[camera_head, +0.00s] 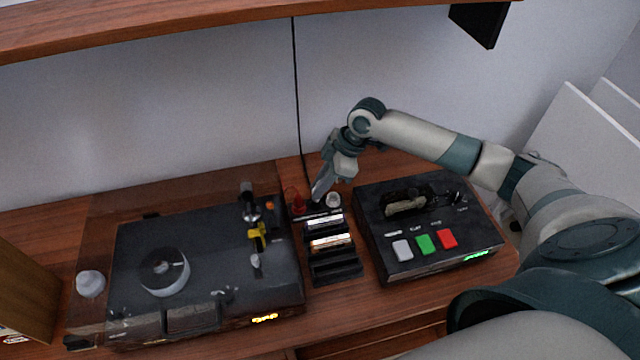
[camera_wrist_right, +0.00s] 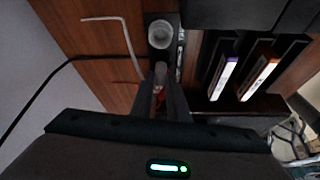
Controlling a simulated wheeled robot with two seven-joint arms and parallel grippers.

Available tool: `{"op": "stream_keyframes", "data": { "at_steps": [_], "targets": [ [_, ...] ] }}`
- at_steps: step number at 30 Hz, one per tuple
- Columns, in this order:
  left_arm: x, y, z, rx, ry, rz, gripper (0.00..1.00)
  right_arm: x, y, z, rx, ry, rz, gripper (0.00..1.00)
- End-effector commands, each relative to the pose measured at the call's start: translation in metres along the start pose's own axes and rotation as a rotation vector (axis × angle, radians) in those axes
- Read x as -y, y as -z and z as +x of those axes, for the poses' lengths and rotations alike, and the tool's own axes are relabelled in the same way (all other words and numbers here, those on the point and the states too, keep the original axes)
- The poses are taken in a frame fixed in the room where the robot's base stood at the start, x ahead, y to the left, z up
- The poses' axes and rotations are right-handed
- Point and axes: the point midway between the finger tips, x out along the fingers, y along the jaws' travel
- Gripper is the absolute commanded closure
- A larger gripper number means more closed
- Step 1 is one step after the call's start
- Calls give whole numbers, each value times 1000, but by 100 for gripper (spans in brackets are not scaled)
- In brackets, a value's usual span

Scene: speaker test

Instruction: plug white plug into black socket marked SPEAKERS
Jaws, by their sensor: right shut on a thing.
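My right gripper (camera_head: 318,192) points down at the small black socket block behind the cassette rack. It is shut on a small pale thing (camera_wrist_right: 160,72) that shows between its fingertips in the wrist view and seems to be the white plug. Most of it is hidden by the fingers. The black block (camera_wrist_right: 174,22) carries a round white ring-like piece (camera_wrist_right: 160,36), also in the head view (camera_head: 333,200), just right of the fingertips. A red piece (camera_head: 298,200) stands just left of them. Lettering on the block is too small to read. My left gripper is not in view.
A turntable (camera_head: 205,250) under a clear lid stands left. A black rack (camera_head: 335,270) with cassettes stands in the middle. A black deck (camera_head: 410,265) with white, green and red buttons stands right. A black cable (camera_head: 296,90) hangs down the wall. A wooden shelf (camera_head: 200,20) crosses above.

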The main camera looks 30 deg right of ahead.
Motion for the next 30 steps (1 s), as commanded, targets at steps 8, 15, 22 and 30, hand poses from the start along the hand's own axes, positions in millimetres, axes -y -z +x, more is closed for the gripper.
{"op": "stream_keyframes", "data": {
  "at_steps": [8,15,22,30],
  "targets": [
    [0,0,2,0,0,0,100,0,-2,5,0,0,0,100],
    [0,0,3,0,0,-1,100,0,-4,8,0,0,-1,100],
    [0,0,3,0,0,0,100,0,-4,8,0,0,-1,100],
    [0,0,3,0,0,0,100,0,-4,8,0,0,-1,100]
  ]
}}
